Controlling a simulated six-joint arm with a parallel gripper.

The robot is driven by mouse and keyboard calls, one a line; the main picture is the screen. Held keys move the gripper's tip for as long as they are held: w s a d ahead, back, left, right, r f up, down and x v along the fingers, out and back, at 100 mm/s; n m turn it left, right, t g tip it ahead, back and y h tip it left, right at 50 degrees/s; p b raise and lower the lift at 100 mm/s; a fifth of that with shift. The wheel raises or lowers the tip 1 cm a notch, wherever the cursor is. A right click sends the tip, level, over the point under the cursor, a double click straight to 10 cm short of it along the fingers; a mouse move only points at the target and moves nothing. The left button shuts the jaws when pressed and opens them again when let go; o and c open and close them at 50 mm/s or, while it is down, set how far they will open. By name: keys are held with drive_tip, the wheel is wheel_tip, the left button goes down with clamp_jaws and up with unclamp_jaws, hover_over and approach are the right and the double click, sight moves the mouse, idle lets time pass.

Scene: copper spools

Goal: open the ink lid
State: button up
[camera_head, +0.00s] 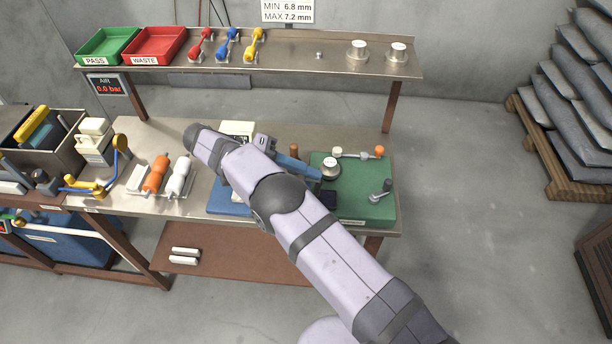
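I cannot tell for sure which part is the ink lid. A dark, flat square pad or box (327,199) sits at the left front of a green base (358,208) on the workbench, partly behind my arm. A round silver cap (331,169) stands on the base's back left. My arm reaches from the lower right up and left across the bench. Grey end parts, which look like my gripper (264,142), show behind my forearm, left of the silver cap. The fingertips are not clear, so I cannot see whether it is open or holds anything.
A blue bar (299,170) runs close to the silver cap. The green base also bears a crank (381,193) and an orange-ended rod (358,153). A shelf (290,68) spans the back.

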drive_tip(key=shift+d+r, duration=0.1)
drive_tip(key=shift+d, duration=0.05)
wheel_tip(320, 180, up, 10)
drive_tip(key=p, duration=0.9)
idle(0.4)
drive_tip(key=shift+w+d, duration=0.25)
drive_tip(key=shift+d, duration=0.15)
drive_tip(key=s+d+f+n+g+y+b, duration=0.1)
drive_tip(key=s+d+y, duration=0.15)
drive_tip(key=d, duration=0.35)
drive_tip(key=s+d+f+n+g+y+b, duration=0.1)
drive_tip(key=d+y+b, duration=0.1)
drive_tip(key=d+y, duration=0.35)
drive_tip(key=s+d+f+m+t+y+b, duration=0.1)
drive_tip(key=s+d+f+y, duration=0.1)
drive_tip(key=s, duration=0.6)
drive_tip(key=s+d+f+m+t+y, duration=0.1)
drive_tip(key=s+d+f+y, duration=0.1)
drive_tip(key=s+d, duration=0.3)
drive_tip(key=s+f, duration=0.1)
drive_tip(key=s, duration=0.2)
drive_tip(key=shift+f+y+b, duration=0.3)
drive_tip(key=shift+f+b, duration=0.1)
